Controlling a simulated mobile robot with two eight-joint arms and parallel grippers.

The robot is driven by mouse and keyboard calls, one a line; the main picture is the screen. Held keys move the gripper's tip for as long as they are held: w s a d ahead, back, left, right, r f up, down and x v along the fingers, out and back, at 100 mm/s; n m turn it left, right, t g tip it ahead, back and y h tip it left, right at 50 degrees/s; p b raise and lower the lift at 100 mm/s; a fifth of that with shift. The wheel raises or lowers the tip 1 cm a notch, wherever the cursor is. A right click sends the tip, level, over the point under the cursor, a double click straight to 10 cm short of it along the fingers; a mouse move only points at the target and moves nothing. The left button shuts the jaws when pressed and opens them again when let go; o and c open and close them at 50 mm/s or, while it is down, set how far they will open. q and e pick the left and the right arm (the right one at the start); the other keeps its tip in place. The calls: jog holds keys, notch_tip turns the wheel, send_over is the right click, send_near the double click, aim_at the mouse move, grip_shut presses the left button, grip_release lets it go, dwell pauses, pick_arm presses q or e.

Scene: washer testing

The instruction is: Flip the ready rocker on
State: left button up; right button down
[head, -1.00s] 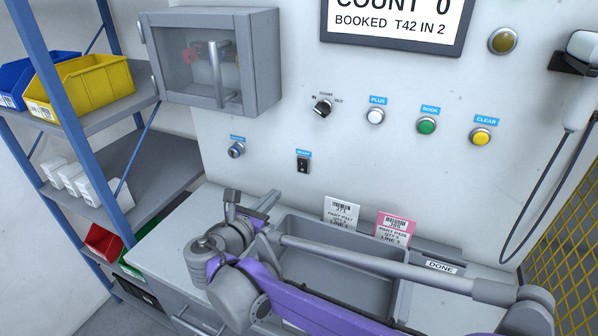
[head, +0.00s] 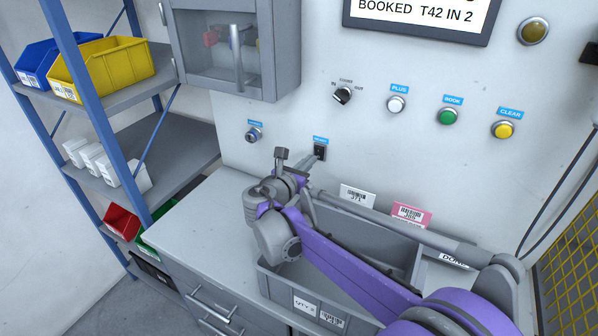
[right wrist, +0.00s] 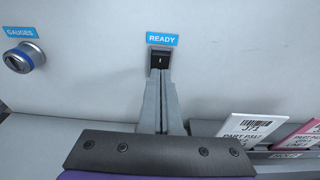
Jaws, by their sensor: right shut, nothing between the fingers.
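The ready rocker (head: 320,152) is a small black switch on the pale wall panel, under a blue label. In the right wrist view the rocker (right wrist: 160,58) sits right below the READY label (right wrist: 162,39), with a small white mark on its face. My right gripper (head: 310,163) is shut and empty, pointing at the panel. In the right wrist view its fingertips (right wrist: 160,74) overlap the rocker's lower edge; I cannot tell whether they touch it. Which way the rocker is tipped is unclear. My left gripper is in neither view.
The gauges knob (right wrist: 23,57) is left of the rocker. A black selector (head: 343,95) and white (head: 396,104), green (head: 447,117) and yellow (head: 503,130) buttons are higher right. A grey bin (head: 275,285) and two cards, white (head: 356,197) and pink (head: 411,215), stand below.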

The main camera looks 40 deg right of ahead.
aim_at(318, 150)
jog(key=shift+w+d+r, duration=0.1)
jog(key=shift+w+d, duration=0.2)
jog(key=shift+d, duration=0.3)
jog(key=shift+w+d+r, duration=0.1)
jog(key=shift+w+d, duration=0.15)
jog(key=shift+d, duration=0.3)
jog(key=shift+w+d+r+g+y+p, duration=0.15)
jog(key=shift+d+r+g+y+p, duration=0.25)
jog(key=shift+p, duration=0.5)
jog(key=shift+w+f, duration=0.1)
jog(key=shift+f, duration=0.1)
jog(key=shift+a, duration=0.15)
